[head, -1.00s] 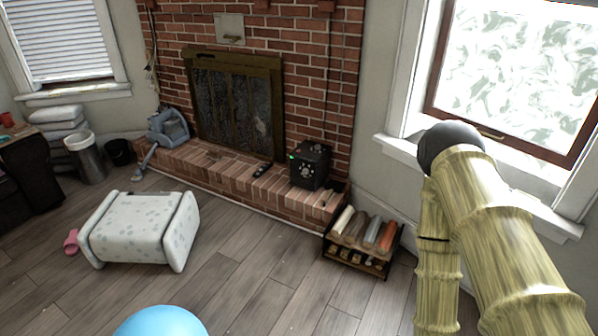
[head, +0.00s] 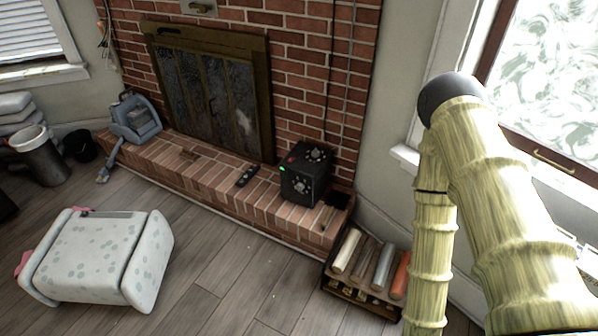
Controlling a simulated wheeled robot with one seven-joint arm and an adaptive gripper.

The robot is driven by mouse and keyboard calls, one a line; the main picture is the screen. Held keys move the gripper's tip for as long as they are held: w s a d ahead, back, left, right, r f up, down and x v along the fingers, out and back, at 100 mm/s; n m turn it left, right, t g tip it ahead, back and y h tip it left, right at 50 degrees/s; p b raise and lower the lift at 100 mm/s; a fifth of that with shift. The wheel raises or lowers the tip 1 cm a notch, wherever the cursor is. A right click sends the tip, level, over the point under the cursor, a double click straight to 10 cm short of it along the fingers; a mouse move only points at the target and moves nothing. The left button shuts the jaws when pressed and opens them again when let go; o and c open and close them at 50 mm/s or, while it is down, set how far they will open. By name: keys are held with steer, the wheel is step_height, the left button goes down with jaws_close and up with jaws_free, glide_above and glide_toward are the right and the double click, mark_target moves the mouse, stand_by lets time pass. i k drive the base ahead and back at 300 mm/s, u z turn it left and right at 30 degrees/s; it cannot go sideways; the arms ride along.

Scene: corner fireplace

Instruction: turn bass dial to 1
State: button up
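A black box-shaped speaker (head: 306,173) with a green light stands on the brick hearth, right of the fireplace opening. Round dials show on its top and front faces, one on top (head: 316,155) and one on the front (head: 303,187). They are too small to tell which is the bass dial or where it points. My bamboo-textured arm fills the right side of the head view, well to the right of the speaker. My gripper is not in view.
The brick hearth (head: 221,197) runs along the fireplace and carries a dark remote (head: 246,176) and a blue-grey appliance (head: 135,118). A rack (head: 349,287) of rolled items stands before its right end. A white spotted ottoman (head: 100,255) is at left. Wood floor between is clear.

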mark_target(300, 186)
steer(key=i, duration=0.85)
steer(key=u, duration=2.35)
steer(key=i, duration=0.55)
steer(key=z, duration=2.6)
